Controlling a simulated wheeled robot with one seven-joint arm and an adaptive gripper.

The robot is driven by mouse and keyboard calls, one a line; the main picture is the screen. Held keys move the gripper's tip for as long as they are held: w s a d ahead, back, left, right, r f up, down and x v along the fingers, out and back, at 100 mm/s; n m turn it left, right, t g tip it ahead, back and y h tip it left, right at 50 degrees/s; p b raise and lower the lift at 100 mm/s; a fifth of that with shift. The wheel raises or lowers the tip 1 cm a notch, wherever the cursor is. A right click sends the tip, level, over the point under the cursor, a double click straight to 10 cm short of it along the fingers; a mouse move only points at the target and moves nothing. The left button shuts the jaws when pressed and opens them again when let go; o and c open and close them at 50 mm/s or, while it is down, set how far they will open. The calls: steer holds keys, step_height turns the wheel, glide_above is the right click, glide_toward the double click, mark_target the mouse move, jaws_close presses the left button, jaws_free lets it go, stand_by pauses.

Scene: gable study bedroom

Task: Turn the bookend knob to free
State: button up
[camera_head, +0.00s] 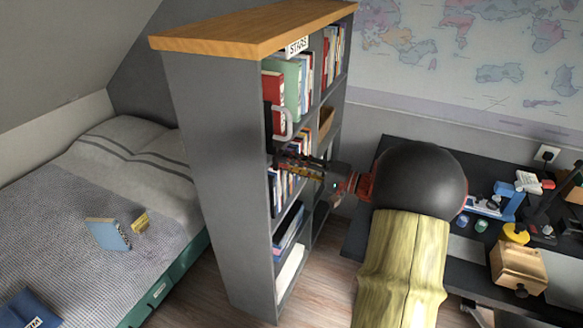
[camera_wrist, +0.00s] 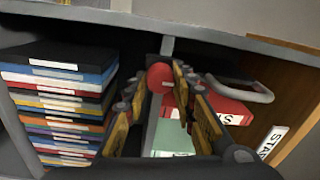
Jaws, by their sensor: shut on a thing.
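The round red bookend knob (camera_wrist: 160,76) shows in the wrist view, at the far end of my fingers. My gripper (camera_wrist: 161,84) has one yellow-padded finger on each side of the knob and is shut on it. In the head view my gripper (camera_head: 289,160) reaches into the front of the bookcase, and the knob is hidden there. A dark upright plate (camera_head: 271,119), which looks like the bookend, stands at the near edge of the shelf beside a red book (camera_wrist: 222,108) and a green book (camera_head: 291,84). Which way the knob is turned, I cannot tell.
The grey bookcase (camera_head: 215,160) has a wooden top and a STARS label (camera_head: 297,46). A grey bar handle (camera_wrist: 250,90) stands close to my gripper. Stacked books (camera_wrist: 60,100) fill the left of the wrist view. A bed (camera_head: 100,200) is left, a cluttered dark desk (camera_head: 470,250) right.

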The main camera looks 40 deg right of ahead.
steer(key=shift+f, duration=0.1)
steer(key=o, duration=1.2)
steer(key=shift+c, duration=0.2)
steer(key=shift+s+d, duration=0.1)
steer(key=shift+s, duration=0.05)
steer(key=v, duration=1.1)
steer(key=shift+s, duration=0.35)
